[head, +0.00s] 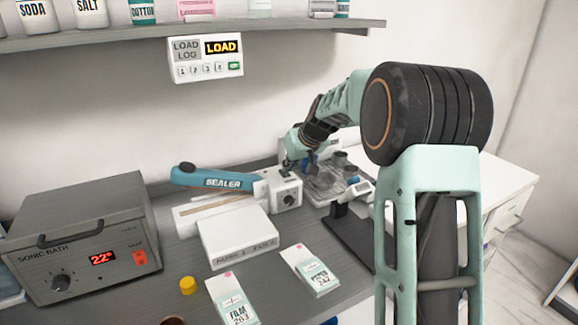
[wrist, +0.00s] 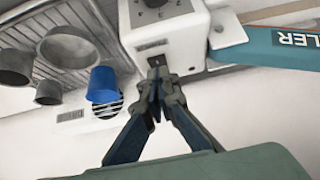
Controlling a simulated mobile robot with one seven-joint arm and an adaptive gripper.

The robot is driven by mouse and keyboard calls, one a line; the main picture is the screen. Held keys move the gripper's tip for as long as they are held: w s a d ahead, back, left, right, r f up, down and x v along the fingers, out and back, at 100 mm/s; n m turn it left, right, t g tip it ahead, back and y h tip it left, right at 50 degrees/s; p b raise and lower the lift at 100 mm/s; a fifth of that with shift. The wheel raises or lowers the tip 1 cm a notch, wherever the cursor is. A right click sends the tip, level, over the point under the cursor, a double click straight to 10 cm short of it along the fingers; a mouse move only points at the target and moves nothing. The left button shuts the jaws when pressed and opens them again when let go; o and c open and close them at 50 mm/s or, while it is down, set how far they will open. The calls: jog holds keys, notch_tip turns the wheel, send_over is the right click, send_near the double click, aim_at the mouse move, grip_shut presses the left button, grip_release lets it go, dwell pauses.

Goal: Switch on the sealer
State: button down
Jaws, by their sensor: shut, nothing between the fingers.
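The sealer has a white body (head: 285,192) with a dark dial on its front and a long blue handle (head: 215,178) marked SEALER, pointing left. In the wrist view its white body (wrist: 175,35) fills the top, with the blue handle at the right. A small dark switch (wrist: 155,61) shows on the body's side face. My gripper (wrist: 156,82) is shut and empty. Its fingertips are right at the switch and partly overlap it; I cannot tell whether they touch. In the head view my gripper is behind the sealer's right end, partly hidden. The switch is hidden there.
A tray with clear and grey cups (head: 335,178) stands right of the sealer; a blue cup (wrist: 103,84) is near my fingers. A white box (head: 238,238) is in front. A sonic bath (head: 85,240) stands left. Film packs (head: 233,302) lie at the front.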

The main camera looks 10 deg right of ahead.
aim_at(289, 180)
jog(key=shift+r, duration=0.45)
notch_tip(289, 180, up, 3)
jog(key=shift+s+r+p, duration=0.15)
jog(key=shift+p, duration=1)
jog(key=s+d+r+b, duration=0.1)
jog(key=s+d+r, duration=0.1)
jog(key=s+r, duration=0.4)
jog(key=shift+s+d+b, duration=0.3)
jog(key=shift+s+b, duration=0.05)
jog(key=shift+s, duration=0.5)
